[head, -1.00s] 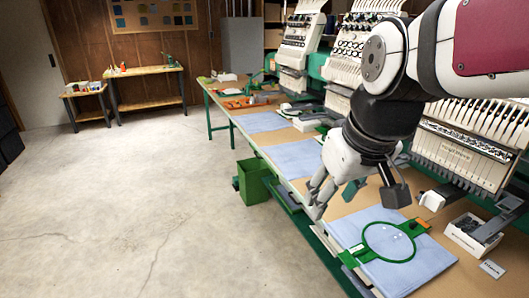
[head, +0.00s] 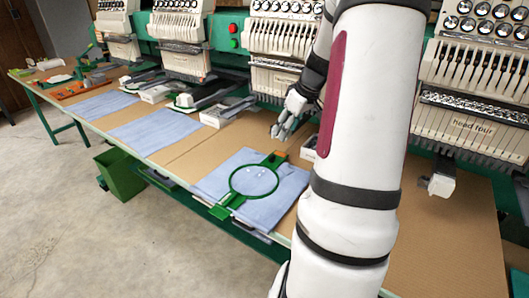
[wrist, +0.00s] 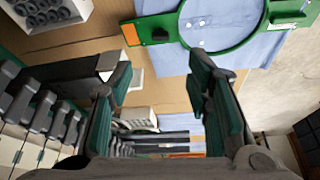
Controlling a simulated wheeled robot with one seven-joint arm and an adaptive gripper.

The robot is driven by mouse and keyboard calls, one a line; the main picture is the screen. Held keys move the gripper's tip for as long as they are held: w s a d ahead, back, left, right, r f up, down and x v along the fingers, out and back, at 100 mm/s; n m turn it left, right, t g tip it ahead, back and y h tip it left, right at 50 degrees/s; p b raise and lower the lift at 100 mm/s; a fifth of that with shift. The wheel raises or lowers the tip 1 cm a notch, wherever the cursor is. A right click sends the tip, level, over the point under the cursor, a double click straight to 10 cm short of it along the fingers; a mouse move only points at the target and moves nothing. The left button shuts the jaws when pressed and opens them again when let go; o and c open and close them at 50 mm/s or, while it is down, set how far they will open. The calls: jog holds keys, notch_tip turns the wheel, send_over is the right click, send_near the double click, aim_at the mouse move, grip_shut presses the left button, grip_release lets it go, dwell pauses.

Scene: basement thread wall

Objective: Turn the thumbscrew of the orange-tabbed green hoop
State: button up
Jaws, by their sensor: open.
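The green hoop (head: 232,187) with the orange tab (head: 281,153) lies flat on a folded blue cloth (head: 215,183) at the table's front. Its orange-tabbed end points toward the machines. In the wrist view the hoop (wrist: 222,49) is at the top, with its orange tab (wrist: 131,34) at upper left. A small dark part sits on the bracket beside the tab; I cannot clearly tell whether it is the thumbscrew. My gripper (head: 281,131) is open and empty, above the table just beyond the tab. In the wrist view my gripper's fingers (wrist: 161,72) are apart, with the tab outside them.
Embroidery machines (head: 285,45) line the back of the table. A white box of dark parts (wrist: 40,15) is near my gripper. More blue cloths (head: 155,129) lie to the left. A green bin (head: 122,172) stands below the front edge. My arm hides part of the table.

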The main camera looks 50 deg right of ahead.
aim_at(273, 156)
jog(key=b+x, duration=0.1)
jog(key=x, duration=1.2)
jog(key=shift+f, duration=0.3)
jog(key=shift+c, duration=0.6)
grip_shut()
